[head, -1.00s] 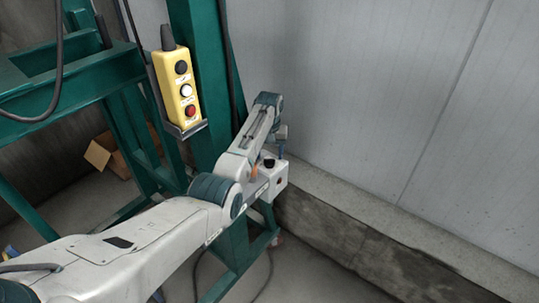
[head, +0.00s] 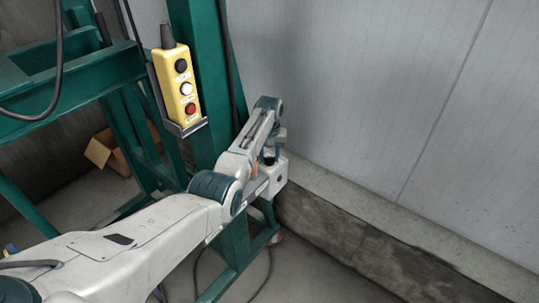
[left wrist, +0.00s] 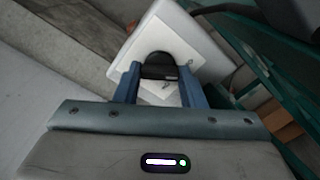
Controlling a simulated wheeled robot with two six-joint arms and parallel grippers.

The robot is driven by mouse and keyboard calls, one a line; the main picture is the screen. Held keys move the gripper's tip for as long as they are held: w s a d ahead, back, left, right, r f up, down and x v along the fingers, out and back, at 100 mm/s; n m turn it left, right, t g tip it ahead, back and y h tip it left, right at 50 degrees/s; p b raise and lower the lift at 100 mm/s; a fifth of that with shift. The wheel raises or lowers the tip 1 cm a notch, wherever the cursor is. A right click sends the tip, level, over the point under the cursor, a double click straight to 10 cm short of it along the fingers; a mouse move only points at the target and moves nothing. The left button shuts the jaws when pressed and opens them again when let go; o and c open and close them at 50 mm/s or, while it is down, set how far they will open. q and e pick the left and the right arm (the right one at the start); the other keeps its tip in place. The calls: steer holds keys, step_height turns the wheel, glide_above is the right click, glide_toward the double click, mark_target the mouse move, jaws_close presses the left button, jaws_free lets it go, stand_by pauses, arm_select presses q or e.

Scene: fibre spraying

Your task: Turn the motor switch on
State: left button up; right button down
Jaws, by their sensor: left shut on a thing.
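The motor switch is a white box (head: 280,177) on the green frame, low beside the wall. In the left wrist view, the box's pale face (left wrist: 183,42) carries a black rotary knob (left wrist: 157,67). My left gripper (left wrist: 158,72) has its two blue fingers on either side of the knob and is shut on it. In the head view my left gripper (head: 270,152) is small and partly hidden by its own arm, just over the box. The knob's exact angle is hard to tell. My right gripper is in no view.
A yellow pendant (head: 183,85) with black, white and red buttons hangs on the green post (head: 203,140), left of my arm. A grey wall (head: 370,90) and low concrete ledge (head: 340,225) lie to the right. A cardboard box (head: 98,150) sits behind the frame.

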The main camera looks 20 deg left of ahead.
arm_select(q)
steer(key=shift+r, duration=0.1)
steer(key=m+p, duration=0.1)
steer(key=m, duration=0.1)
steer(key=shift+r+m, duration=0.1)
steer(key=shift+m, duration=0.3)
steer(key=m+p, duration=0.1)
steer(key=m, duration=0.2)
steer(key=shift+m+p, duration=0.3)
steer(key=shift+p, duration=0.05)
steer(key=m, duration=0.3)
steer(key=shift+m+p, duration=0.3)
steer(key=shift+p, duration=0.1)
steer(key=shift+m+p, duration=0.3)
steer(key=shift+m, duration=1.5)
steer(key=shift+w, duration=0.1)
steer(key=o, duration=1)
